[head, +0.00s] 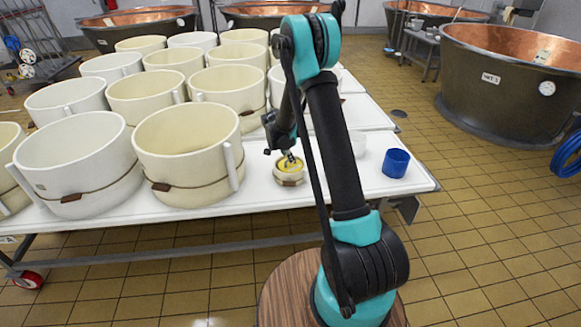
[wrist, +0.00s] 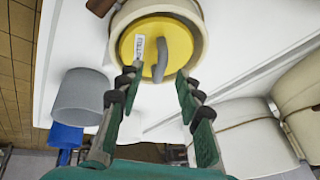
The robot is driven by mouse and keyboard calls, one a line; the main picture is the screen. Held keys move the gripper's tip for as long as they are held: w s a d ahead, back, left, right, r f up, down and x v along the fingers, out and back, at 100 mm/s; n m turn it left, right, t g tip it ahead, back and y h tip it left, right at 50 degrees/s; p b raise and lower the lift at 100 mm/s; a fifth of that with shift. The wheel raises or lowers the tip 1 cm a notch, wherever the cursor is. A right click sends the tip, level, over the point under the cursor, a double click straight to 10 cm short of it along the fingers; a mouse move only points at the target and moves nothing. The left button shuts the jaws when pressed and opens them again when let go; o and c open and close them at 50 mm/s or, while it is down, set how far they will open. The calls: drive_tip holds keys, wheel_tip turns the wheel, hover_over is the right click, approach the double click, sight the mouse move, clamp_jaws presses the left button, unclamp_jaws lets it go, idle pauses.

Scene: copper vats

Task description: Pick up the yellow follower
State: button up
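The yellow follower (wrist: 168,68) is a round disc with a grey curved handle and a white label. It sits in a small cream mould (wrist: 196,38), whose rim surrounds it. In the head view the follower (head: 287,166) shows in the small mould (head: 289,181) near the table's front edge. My gripper (wrist: 158,82) is open, with its fingers apart and pointing at the follower. The handle lies between the fingertips in the picture, not gripped. In the head view my gripper (head: 290,158) is just above the follower; I cannot tell whether it touches.
A blue cup (head: 396,164) and a pale cup (head: 358,144) stand right of the small mould. Large cream moulds (head: 188,150) crowd the white table (head: 255,196) on the left. Copper vats (head: 500,90) stand beyond the table. The table's front edge is close.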

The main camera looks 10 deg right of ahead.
drive_tip(key=shift+x, duration=1.6)
clamp_jaws()
